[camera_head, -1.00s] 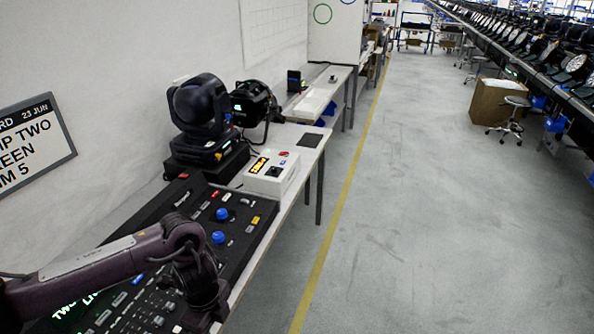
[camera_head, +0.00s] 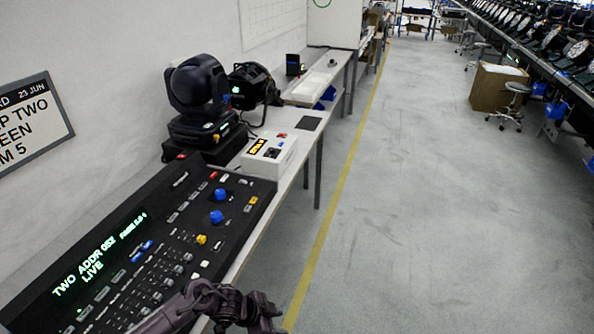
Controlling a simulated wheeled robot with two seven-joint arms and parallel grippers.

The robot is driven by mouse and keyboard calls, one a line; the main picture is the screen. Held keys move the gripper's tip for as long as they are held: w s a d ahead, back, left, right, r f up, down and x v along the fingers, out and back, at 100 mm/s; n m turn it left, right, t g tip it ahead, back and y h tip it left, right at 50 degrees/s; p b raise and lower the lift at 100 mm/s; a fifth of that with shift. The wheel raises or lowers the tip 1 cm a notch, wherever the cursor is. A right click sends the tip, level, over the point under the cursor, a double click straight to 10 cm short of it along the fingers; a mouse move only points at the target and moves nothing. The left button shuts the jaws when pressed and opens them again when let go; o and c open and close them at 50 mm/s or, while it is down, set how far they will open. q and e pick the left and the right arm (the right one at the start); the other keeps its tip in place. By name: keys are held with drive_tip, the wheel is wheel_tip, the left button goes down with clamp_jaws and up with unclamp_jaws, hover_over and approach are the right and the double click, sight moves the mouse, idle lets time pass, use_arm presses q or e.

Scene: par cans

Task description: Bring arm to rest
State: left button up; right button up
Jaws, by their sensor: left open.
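My left gripper (camera_head: 264,310) is at the bottom edge of the head view, with my dark arm coming in low from the left. It is open and I see nothing between its fingers. It appears in front of the table's front edge, near the lower right corner of the lighting console (camera_head: 150,235). I cannot tell its exact height. The console's keys, blue knobs, yellow knob and lit green-white display are mostly uncovered; my arm hides part of its near edge. My right gripper is not in view.
A moving-head light (camera_head: 198,98) stands behind the console, with a second dark lamp (camera_head: 252,86) beyond it. A white control box (camera_head: 269,153) sits beside them. A yellow line (camera_head: 336,190) runs along the open grey floor. A cardboard box (camera_head: 497,88) and stools stand farther right.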

use_arm(q)
drive_tip(key=s+a+f+n+t+y, duration=0.1)
drive_tip(key=s+a+f+n, duration=0.25)
drive_tip(key=f, duration=0.35)
drive_tip(key=s+a+f+n+y+b, duration=0.1)
drive_tip(key=s+a+f+n, duration=0.1)
drive_tip(key=s+f, duration=0.4)
drive_tip(key=s+a+f+n+t+y, duration=0.1)
drive_tip(key=s+a+f+n, duration=0.2)
drive_tip(key=f, duration=0.5)
drive_tip(key=s+a+f+n+g+y, duration=0.1)
drive_tip(key=s+a+f, duration=0.2)
drive_tip(key=s, duration=0.6)
drive_tip(key=s+a+f+n+g+y, duration=0.1)
drive_tip(key=s+a+f, duration=0.2)
drive_tip(key=s, duration=0.6)
drive_tip(key=s+a+f+n+g+y+b, duration=0.1)
drive_tip(key=s+f, duration=0.4)
drive_tip(key=s, duration=0.5)
drive_tip(key=shift+a+f+n+g+y, duration=0.25)
drive_tip(key=shift+a+n+y, duration=0.2)
drive_tip(key=shift+a, duration=0.75)
drive_tip(key=shift+w, duration=0.1)
